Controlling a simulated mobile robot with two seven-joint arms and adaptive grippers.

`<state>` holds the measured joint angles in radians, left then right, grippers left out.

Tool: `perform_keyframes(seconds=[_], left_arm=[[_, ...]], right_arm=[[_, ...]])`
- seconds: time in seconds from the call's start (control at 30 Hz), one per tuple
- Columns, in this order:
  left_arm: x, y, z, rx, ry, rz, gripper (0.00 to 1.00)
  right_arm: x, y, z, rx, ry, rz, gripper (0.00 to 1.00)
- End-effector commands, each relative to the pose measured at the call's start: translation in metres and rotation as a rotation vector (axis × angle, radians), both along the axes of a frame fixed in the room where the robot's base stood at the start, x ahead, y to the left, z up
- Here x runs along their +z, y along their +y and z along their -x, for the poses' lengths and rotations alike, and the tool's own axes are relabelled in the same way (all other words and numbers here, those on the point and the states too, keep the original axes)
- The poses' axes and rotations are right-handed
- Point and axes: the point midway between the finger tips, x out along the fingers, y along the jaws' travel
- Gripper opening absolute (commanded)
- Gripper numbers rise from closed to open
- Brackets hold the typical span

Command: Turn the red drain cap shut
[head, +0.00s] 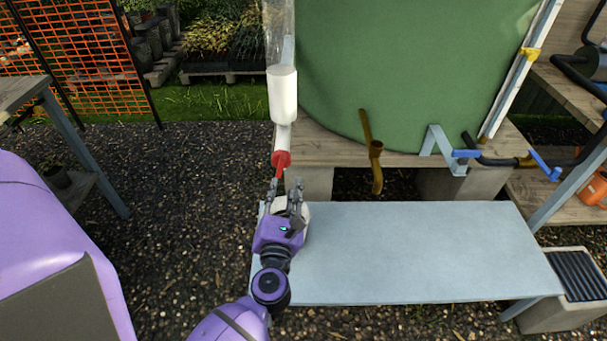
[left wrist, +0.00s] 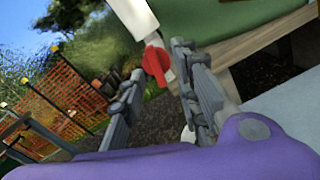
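The red drain cap (head: 281,160) sits at the lower end of a white upright pipe (head: 283,95), left of the large green tank (head: 400,65). It also shows in the left wrist view (left wrist: 156,62), ahead of the fingertips. My left gripper (head: 286,184) is just below the cap in the head view. In the left wrist view its two fingers (left wrist: 160,68) stand apart with a gap between them, and the cap appears beyond that gap. I cannot tell whether a finger touches the cap. My right gripper is not in view.
A grey bench top (head: 410,250) lies right of my left gripper. A metal-legged table (head: 60,115) stands at the left. The gravel between is mostly clear.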

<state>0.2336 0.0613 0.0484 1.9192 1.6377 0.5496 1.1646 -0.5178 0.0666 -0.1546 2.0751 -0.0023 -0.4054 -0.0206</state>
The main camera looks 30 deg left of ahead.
Motion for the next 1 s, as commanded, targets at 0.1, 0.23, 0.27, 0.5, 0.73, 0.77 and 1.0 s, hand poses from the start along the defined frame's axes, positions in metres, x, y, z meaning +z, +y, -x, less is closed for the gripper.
perform_keyframes(seconds=[0.1,0.23,0.27,0.5,0.73,0.77,1.0], left_arm=[[-0.003,0.008,0.004,0.039,-0.042,0.103,0.30],[-0.002,0.013,-0.004,0.039,-0.054,0.119,0.30],[-0.002,0.015,-0.008,0.039,-0.054,0.119,0.30],[-0.001,0.036,-0.041,0.037,-0.053,0.114,0.30],[-0.002,0.047,-0.060,0.037,-0.051,0.114,0.30],[-0.003,0.047,-0.061,0.037,-0.051,0.114,0.30],[-0.003,0.048,-0.062,0.037,-0.050,0.115,0.30]], right_arm=[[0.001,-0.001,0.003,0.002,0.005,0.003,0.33],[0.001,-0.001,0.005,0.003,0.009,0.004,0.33],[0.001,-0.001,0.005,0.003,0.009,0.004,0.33],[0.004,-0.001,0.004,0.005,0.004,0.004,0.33],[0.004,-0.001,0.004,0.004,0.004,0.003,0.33],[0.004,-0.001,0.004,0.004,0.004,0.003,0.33],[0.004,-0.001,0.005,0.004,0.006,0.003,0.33]])
